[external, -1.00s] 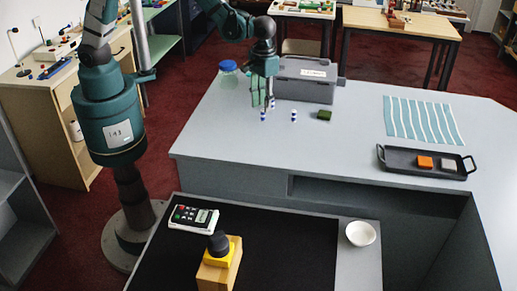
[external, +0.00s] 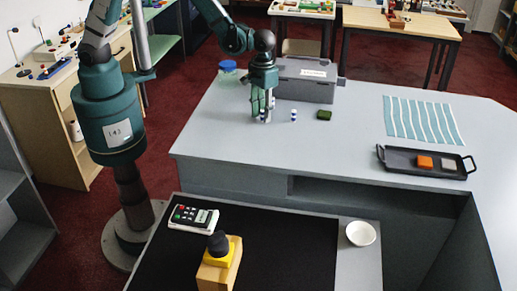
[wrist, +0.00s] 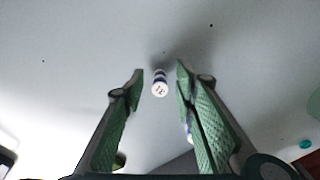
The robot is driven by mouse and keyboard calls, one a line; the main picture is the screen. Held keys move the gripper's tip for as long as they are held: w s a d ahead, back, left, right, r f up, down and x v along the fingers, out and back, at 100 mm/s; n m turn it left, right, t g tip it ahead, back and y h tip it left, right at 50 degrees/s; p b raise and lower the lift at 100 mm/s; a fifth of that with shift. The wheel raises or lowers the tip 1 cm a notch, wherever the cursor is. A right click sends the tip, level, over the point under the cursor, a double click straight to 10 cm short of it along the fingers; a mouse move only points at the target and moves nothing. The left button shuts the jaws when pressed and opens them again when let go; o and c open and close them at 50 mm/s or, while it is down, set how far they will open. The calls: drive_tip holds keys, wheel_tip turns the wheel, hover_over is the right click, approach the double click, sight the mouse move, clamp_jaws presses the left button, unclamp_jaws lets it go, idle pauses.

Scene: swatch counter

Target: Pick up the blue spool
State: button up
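A small blue-and-white spool (external: 265,117) stands on the grey counter, partly hidden by my fingers in the external view. In the wrist view the spool (wrist: 160,86) shows its white marked end between my two fingertips, with a gap on each side. My gripper (external: 263,115) is low over the counter around this spool. In the wrist view my gripper (wrist: 160,70) is open, with its green pads apart. A second blue-and-white spool (external: 293,115) stands just to the right; in the wrist view a similar spool is mostly hidden behind the right finger.
A dark green block (external: 324,115) lies right of the spools. A grey bin (external: 306,88) stands close behind, and a blue-lidded jar (external: 228,66) is behind left. A striped cloth (external: 423,119) and a black tray (external: 405,165) lie to the right.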

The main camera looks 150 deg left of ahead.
drive_tip(key=c, duration=0.8)
drive_tip(key=shift+r, duration=0.15)
drive_tip(key=shift+r, duration=4.85)
